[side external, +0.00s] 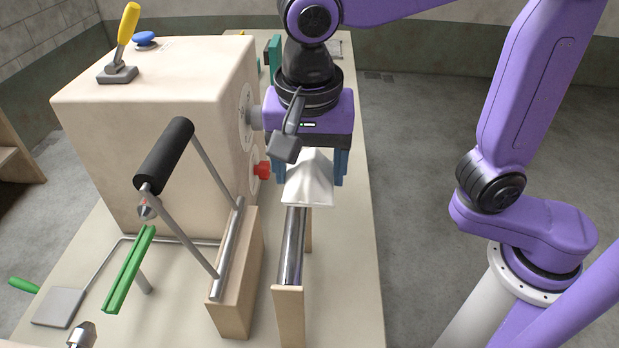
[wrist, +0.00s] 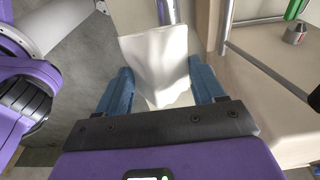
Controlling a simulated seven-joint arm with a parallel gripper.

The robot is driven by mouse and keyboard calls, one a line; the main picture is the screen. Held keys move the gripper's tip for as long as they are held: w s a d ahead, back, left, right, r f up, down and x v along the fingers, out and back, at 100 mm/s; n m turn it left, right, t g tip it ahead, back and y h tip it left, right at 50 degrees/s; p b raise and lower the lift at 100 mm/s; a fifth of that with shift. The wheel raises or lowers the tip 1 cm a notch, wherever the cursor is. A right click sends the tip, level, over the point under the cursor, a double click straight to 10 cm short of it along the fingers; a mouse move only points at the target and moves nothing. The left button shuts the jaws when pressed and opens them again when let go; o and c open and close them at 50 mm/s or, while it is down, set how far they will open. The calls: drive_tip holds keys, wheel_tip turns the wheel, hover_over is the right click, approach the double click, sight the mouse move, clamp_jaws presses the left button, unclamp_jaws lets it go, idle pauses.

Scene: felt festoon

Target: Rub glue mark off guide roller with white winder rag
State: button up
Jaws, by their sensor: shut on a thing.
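The white rag (side external: 309,186) is held between the blue fingers of my gripper (side external: 311,172) and hangs below them, spread and creased. In the wrist view the rag (wrist: 160,60) fills the gap between the fingers (wrist: 163,88). A shiny steel roller (side external: 291,246), which looks like the guide roller, lies between two wooden end supports. The rag's lower edge is at the roller's far end and covers part of it; I cannot tell if they touch. In the wrist view, only a short piece of the roller (wrist: 172,12) shows beyond the rag. I see no glue mark.
A beige machine housing (side external: 165,110) with a red knob (side external: 262,170) stands left of my gripper. A black roller (side external: 164,156) on metal arms, a wooden block (side external: 236,275) and a green bar (side external: 129,268) stand left of the steel roller. The bench edge is close on the right.

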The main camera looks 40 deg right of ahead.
drive_tip(key=shift+r, duration=1.5)
drive_tip(key=shift+r, duration=0.1)
drive_tip(key=shift+r, duration=0.35)
wheel_tip(320, 180, up, 4)
drive_tip(key=shift+r, duration=0.1)
drive_tip(key=w+d+n+y, duration=0.1)
drive_tip(key=w+d+n, duration=0.5)
drive_tip(key=d, duration=0.8)
drive_tip(key=w+d+n, duration=0.3)
drive_tip(key=w+d, duration=0.5)
drive_tip(key=d, duration=0.5)
wheel_tip(320, 180, down, 22)
drive_tip(key=shift+s, duration=0.15)
